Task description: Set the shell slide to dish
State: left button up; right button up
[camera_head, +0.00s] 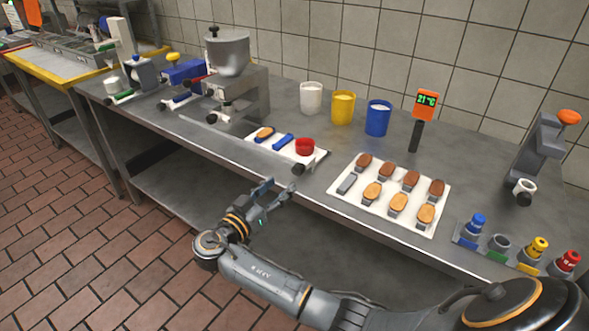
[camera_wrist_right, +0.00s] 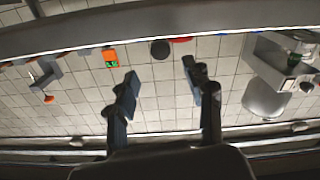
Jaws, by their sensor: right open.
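A small white board (camera_head: 255,139) lies near the counter's front edge in the head view. On it are a brown shell-like piece (camera_head: 264,133), a blue bar (camera_head: 283,141) and a red round dish (camera_head: 305,146). A black knob (camera_head: 298,168) sits at the board's front edge. I cannot tell which part is the shell slide. My right gripper (camera_head: 278,187) is open and empty, in front of the counter edge and apart from the board. In the right wrist view its two fingers (camera_wrist_right: 163,92) stand wide apart with nothing between them. My left gripper is not in view.
A white tray (camera_head: 392,222) of several brown-topped shells lies right of the board. White, yellow and blue cups (camera_head: 378,118) and a temperature display (camera_head: 425,104) stand behind. A hopper machine (camera_head: 229,52) stands left. Colored bottles (camera_head: 540,247) stand at the right front.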

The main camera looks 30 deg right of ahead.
aim_at(295, 171)
jog(key=p+x, duration=0.1)
jog(key=x, duration=0.8)
jog(key=shift+w+d, duration=0.1)
jog(key=shift+w, duration=0.05)
grip_shut()
